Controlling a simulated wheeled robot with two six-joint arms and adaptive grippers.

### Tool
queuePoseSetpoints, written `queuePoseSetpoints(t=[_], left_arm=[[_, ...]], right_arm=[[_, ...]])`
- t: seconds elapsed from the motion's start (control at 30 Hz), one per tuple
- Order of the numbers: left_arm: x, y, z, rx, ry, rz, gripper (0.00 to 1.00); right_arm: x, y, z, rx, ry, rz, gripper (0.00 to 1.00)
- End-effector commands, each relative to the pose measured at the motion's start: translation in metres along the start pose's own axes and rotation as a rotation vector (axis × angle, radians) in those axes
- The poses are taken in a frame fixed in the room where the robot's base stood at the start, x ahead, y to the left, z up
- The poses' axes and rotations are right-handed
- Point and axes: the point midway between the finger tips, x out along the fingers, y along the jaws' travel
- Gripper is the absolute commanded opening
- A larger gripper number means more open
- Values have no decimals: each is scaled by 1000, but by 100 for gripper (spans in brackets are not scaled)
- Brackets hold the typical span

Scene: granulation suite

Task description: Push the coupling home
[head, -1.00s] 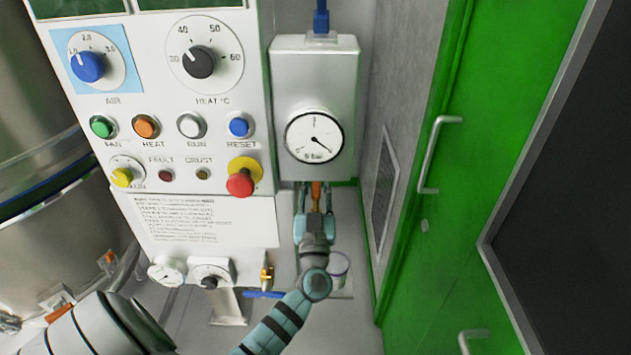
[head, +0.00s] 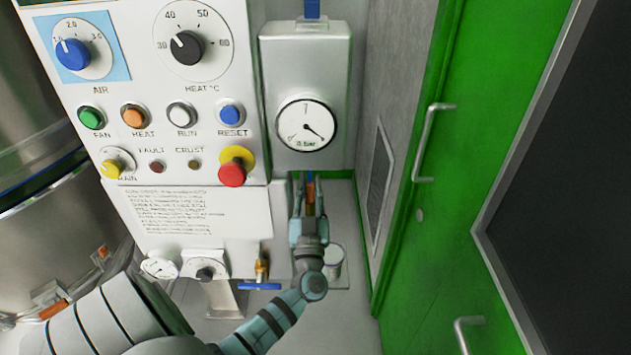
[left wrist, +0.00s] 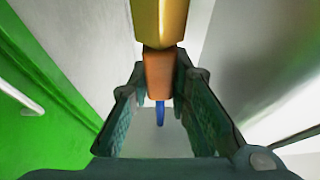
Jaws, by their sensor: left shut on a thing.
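The coupling (head: 310,190) shows as a small orange piece below the gauge box, between the fingers of my left gripper (head: 309,198). In the left wrist view the orange coupling (left wrist: 159,74) sits between the two finger pads of my left gripper (left wrist: 160,105), which is shut on it. A yellow brass fitting (left wrist: 163,20) is in line with the coupling and looks to meet its end. A blue piece (left wrist: 159,113) comes out of its other end. I cannot tell whether a gap remains at the joint. My right gripper is not in view.
The gauge box (head: 304,60) hangs just above my left gripper. A control panel with a red emergency button (head: 233,172) is to the left. A brass valve with a blue lever (head: 261,285) and a pale cup (head: 333,262) are close by. A green door (head: 440,210) is right.

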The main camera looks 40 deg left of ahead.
Motion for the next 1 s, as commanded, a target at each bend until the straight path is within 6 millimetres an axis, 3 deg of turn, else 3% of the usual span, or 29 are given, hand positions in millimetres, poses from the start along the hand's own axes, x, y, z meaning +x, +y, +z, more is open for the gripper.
queuePoseSetpoints(t=[0.1, 0.37, 0.47, 0.8, 1.0], left_arm=[[-3, 0, 6, 3, -16, 4, 27], [-3, 1, 4, 1, -11, 5, 27], [-11, 1, 5, 1, -14, 5, 27], [-96, 0, 5, 1, -17, 4, 27], [-121, 0, 4, 1, -14, 5, 27]], right_arm=[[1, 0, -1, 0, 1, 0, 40], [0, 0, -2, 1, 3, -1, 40], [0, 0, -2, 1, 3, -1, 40], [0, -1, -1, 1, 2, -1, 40], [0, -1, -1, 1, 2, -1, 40]])
